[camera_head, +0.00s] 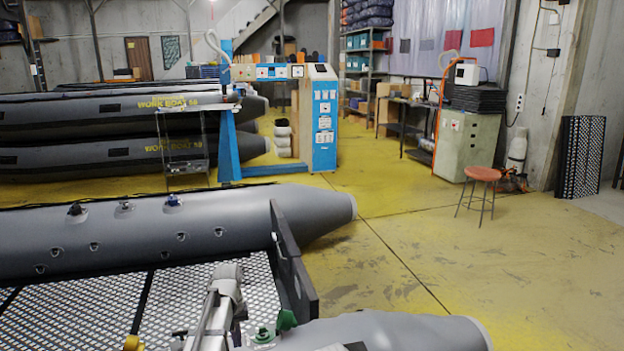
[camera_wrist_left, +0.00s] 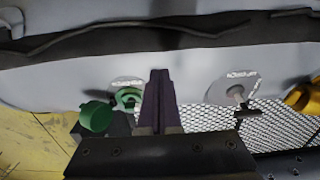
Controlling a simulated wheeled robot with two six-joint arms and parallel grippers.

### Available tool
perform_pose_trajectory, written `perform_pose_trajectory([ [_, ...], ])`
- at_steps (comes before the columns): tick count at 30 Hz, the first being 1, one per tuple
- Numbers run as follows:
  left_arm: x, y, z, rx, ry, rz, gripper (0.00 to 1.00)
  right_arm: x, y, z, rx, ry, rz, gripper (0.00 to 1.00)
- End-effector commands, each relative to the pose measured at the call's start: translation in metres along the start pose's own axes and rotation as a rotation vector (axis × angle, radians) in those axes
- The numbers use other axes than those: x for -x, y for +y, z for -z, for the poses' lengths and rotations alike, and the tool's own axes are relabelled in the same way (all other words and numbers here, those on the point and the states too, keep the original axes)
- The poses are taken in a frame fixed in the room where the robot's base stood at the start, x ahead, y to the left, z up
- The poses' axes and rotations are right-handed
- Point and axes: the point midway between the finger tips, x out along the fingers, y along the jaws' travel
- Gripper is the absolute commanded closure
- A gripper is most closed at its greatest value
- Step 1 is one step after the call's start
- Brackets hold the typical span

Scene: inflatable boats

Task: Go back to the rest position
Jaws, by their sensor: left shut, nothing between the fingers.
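My left gripper (camera_wrist_left: 160,85) shows in the left wrist view with its dark fingers together and nothing between them. The fingertips point toward the grey boat tube (camera_wrist_left: 190,65). A green valve (camera_wrist_left: 128,97) with a green cap (camera_wrist_left: 95,117) is left of the fingers, and a grey round valve (camera_wrist_left: 238,92) is right of them. I cannot tell whether the fingers touch the tube. In the head view my left arm reaches over the near boat; the green valve (camera_head: 263,334) and green cap (camera_head: 287,319) are beside it. My right gripper is not in view.
The near boat's far tube (camera_head: 150,235), dark transom (camera_head: 290,260) and patterned floor (camera_head: 80,315) surround my arm. A yellow part (camera_head: 132,343) is at the bottom. A blue stand (camera_head: 320,118), green cabinet (camera_head: 465,145) and red stool (camera_head: 482,175) stand behind. Yellow floor (camera_head: 480,260) is clear at right.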

Motion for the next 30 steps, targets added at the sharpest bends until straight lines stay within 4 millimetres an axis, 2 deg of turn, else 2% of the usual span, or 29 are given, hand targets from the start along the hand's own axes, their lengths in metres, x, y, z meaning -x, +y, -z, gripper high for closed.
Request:
perform_pose_trajectory([
  [2, 0.0, 0.0, 0.0, 0.0, 0.0, 0.0, 1.0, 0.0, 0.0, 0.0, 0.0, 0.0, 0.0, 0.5],
  [10, 0.021, 0.012, -0.021, -0.041, -0.003, 0.007, 1.0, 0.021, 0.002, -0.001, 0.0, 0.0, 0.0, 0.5],
  [17, 0.047, 0.026, -0.048, -0.098, -0.006, 0.016, 1.0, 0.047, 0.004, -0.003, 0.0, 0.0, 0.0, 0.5],
  [23, 0.082, 0.042, -0.086, -0.175, -0.009, 0.03, 1.0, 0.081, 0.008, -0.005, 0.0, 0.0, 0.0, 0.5],
  [26, 0.106, 0.051, -0.112, -0.228, -0.012, 0.039, 1.0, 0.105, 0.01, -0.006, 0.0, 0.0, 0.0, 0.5],
  [30, 0.155, 0.065, -0.164, -0.333, -0.018, 0.058, 1.0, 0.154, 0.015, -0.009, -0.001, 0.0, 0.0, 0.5],
])
